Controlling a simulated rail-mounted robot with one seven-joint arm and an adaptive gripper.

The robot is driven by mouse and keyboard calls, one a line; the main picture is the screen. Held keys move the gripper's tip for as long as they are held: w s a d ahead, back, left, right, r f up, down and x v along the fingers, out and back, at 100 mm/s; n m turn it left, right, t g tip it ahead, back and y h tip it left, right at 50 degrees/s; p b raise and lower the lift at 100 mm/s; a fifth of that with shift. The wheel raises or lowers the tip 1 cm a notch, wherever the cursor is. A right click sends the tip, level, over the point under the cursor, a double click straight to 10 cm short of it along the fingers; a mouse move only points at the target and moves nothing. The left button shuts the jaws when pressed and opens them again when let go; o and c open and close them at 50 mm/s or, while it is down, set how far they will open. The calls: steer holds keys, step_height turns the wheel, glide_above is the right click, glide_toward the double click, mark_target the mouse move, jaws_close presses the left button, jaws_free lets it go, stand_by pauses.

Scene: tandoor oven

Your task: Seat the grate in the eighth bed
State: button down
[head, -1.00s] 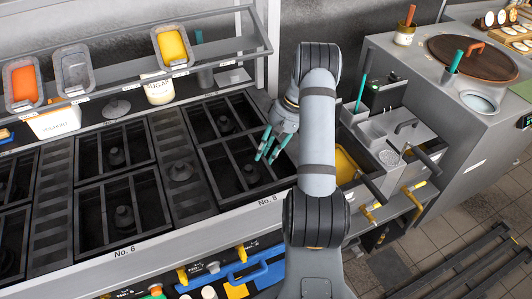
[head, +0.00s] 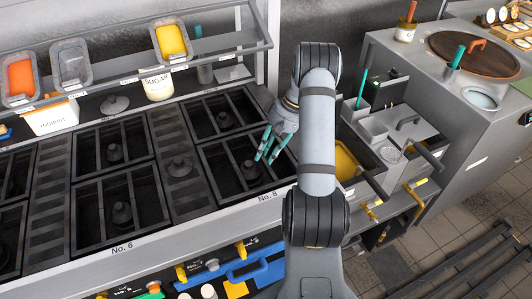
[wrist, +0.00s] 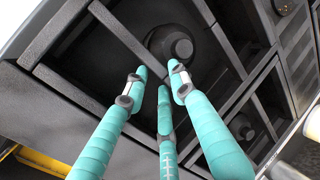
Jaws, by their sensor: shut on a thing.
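The eighth bed is the front right well of the dark range, above the label No. 8 (head: 267,197). A dark grate (head: 222,174) with crossing bars lies in or just over this bed. I cannot tell whether it is fully down. My gripper (head: 268,152), with three teal fingers, points down at the grate's right part. In the wrist view, the fingertips (wrist: 158,90) close around a dark grate bar (wrist: 118,35). A round burner (wrist: 172,45) shows below, between the bars. My arm hides the bed's right end in the head view.
Neighbouring beds with dark grates (head: 122,205) lie to the left and behind. A shelf with food tubs (head: 172,40) and a sugar pot (head: 158,86) stands at the back. A steel counter with utensils (head: 400,125) is close on the right.

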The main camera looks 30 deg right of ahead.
steer(key=c, duration=1.5)
jaws_free()
steer(key=shift+o, duration=0.6)
steer(key=shift+s+f, duration=0.1)
steer(key=shift+p+v, duration=3.1)
steer(key=shift+v, duration=1)
steer(key=shift+a+f, duration=0.1)
steer(key=shift+a, duration=0.05)
steer(key=b+x, duration=0.6)
steer(key=x, duration=0.2)
steer(key=shift+r, duration=0.3)
